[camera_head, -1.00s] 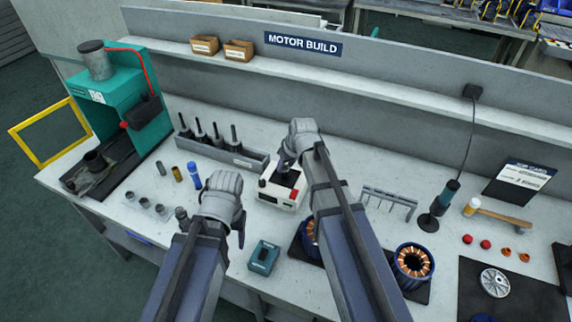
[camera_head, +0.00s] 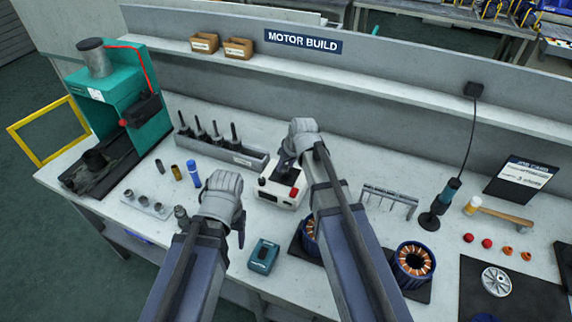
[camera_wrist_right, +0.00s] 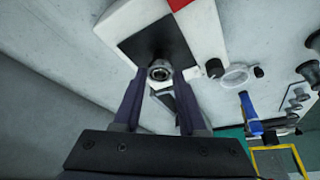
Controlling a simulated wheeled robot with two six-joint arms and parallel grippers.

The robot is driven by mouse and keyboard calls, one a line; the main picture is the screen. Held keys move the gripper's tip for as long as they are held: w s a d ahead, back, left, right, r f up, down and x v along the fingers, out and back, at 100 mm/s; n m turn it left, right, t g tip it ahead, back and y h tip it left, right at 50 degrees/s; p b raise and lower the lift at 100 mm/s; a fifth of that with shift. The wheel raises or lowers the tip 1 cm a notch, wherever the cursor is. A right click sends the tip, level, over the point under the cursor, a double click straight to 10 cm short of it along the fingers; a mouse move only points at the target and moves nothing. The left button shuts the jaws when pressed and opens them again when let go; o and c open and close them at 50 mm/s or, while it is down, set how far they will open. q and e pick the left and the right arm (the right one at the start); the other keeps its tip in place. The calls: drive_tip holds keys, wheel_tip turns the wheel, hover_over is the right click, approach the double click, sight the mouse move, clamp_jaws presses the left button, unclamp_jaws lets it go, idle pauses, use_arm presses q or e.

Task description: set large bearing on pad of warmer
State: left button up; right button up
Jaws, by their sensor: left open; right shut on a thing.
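The warmer (camera_head: 270,193) is a white box with a black pad and a red button; it stands on the bench below my right gripper (camera_head: 287,168). In the right wrist view, the right gripper (camera_wrist_right: 160,82) is shut on the large bearing (camera_wrist_right: 160,73), a small metal ring at its fingertips. The bearing appears over the black pad (camera_wrist_right: 150,45); I cannot tell if it touches the pad. In the head view the bearing is hidden by the gripper. My left gripper (camera_head: 225,205) is open over the front of the bench, its fingertips mostly hidden.
A teal press (camera_head: 120,105) stands at the left. A grey rack (camera_head: 225,152) with several upright tools is behind the grippers. A blue cylinder (camera_head: 193,174) and a teal box (camera_head: 263,256) are nearby.

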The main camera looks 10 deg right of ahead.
drive_tip(key=shift+f, duration=0.3)
drive_tip(key=o, duration=1.3)
drive_tip(key=shift+r, duration=0.2)
wheel_tip(320, 180, up, 6)
drive_tip(key=p, duration=0.5)
drive_tip(key=shift+p, duration=0.35)
drive_tip(key=shift+f, duration=0.15)
